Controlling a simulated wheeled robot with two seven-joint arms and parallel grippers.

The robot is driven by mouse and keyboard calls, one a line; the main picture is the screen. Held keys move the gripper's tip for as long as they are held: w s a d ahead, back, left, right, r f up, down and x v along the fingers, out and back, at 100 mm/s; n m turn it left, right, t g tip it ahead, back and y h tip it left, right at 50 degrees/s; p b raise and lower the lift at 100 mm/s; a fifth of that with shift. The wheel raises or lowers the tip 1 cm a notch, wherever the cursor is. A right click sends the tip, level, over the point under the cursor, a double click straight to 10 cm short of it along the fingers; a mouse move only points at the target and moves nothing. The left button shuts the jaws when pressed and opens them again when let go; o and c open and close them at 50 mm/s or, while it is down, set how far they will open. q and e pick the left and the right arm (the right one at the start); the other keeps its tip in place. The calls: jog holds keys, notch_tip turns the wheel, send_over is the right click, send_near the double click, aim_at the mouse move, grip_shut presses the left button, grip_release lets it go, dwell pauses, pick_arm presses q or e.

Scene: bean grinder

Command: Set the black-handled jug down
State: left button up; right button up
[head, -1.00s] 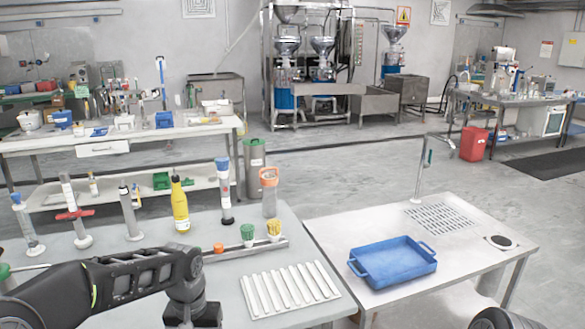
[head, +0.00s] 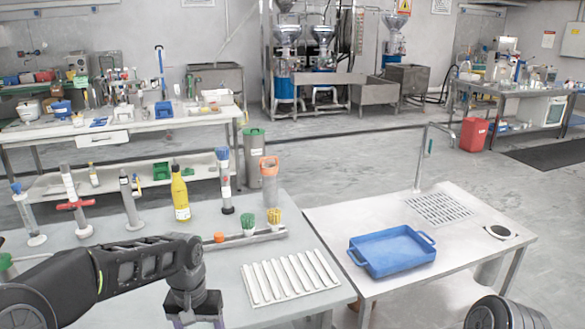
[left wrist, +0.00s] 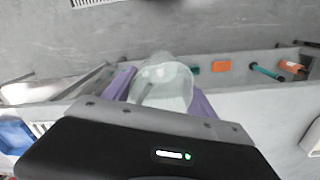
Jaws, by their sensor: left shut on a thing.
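My left gripper (head: 197,322) hangs at the bottom edge of the head view, in front of the striped white rack. Only the tops of its purple fingers show there, and what it holds is cut off. In the left wrist view the gripper (left wrist: 160,88) is shut on a clear, rounded vessel, the jug (left wrist: 165,78), seen between the two purple fingers. No black handle can be made out, and the jug's lower part is hidden behind the gripper body. My right gripper is not in view.
The grey table (head: 120,290) holds a white ribbed rack (head: 290,277), a yellow bottle (head: 180,194), green and yellow brushes and several upright cylinders along its back. A blue tray (head: 392,250) sits on the right table (head: 340,222). The front of the grey table looks clear.

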pick_arm(q)
jog(key=shift+f, duration=0.1)
dwell(0.5)
jog(key=s+f, duration=0.4)
jog(key=f, duration=1)
jog(key=shift+f, duration=0.4)
